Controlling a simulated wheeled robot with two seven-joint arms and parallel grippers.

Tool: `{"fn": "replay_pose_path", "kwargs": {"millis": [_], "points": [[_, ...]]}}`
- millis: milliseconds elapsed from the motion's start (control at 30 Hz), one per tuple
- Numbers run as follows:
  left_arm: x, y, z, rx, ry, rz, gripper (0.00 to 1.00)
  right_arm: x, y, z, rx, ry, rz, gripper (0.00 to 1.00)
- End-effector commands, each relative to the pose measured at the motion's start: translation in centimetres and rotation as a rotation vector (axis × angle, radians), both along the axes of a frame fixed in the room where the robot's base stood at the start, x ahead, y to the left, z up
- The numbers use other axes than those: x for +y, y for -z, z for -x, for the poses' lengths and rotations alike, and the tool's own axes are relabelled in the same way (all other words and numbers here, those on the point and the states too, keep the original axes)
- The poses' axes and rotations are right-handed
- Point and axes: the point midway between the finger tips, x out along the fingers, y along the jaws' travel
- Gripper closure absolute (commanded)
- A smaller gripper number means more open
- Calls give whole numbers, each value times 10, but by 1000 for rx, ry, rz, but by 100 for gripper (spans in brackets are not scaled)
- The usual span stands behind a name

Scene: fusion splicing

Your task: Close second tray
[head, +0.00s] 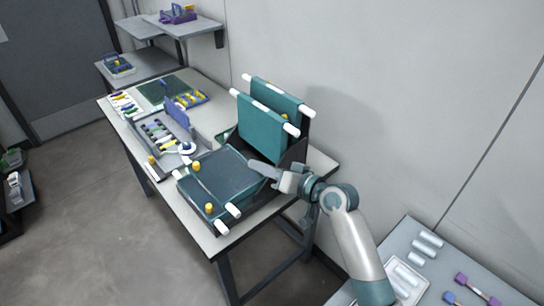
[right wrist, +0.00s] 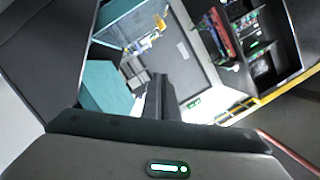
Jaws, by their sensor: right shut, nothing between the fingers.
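The splice unit stands at the near end of the table. One dark teal tray (head: 222,176) lies flat at its front, with yellow knobs and white rod ends. Two teal trays stand upright behind it, a front one (head: 262,124) and a rear one (head: 272,96), with white rod ends. My right gripper (head: 255,167) reaches in from the right, shut and empty, its tips over the right side of the flat tray, below the upright trays. The wrist view shows its dark fingers (right wrist: 159,97) together, with teal panels (right wrist: 104,90) to their left. My left gripper is out of view.
A tool holder (head: 160,131), a green mat (head: 163,90) and a white strip of coloured pieces (head: 126,104) lie farther along the table. The wall (head: 390,90) stands close behind the unit. Another table (head: 430,275) with white cylinders is at lower right.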

Motion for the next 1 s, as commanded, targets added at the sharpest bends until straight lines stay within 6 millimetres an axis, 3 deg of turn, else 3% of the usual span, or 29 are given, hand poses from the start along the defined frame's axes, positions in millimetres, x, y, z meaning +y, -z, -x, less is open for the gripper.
{"fn": "replay_pose_path", "kwargs": {"millis": [500, 833, 1000], "points": [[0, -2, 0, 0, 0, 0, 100, 47, 52, 47, -347, -3, 349, 100], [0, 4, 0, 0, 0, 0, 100, 63, 92, 63, -539, -1, 541, 100], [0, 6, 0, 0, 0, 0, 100, 66, 105, 66, -550, 0, 552, 100]]}}
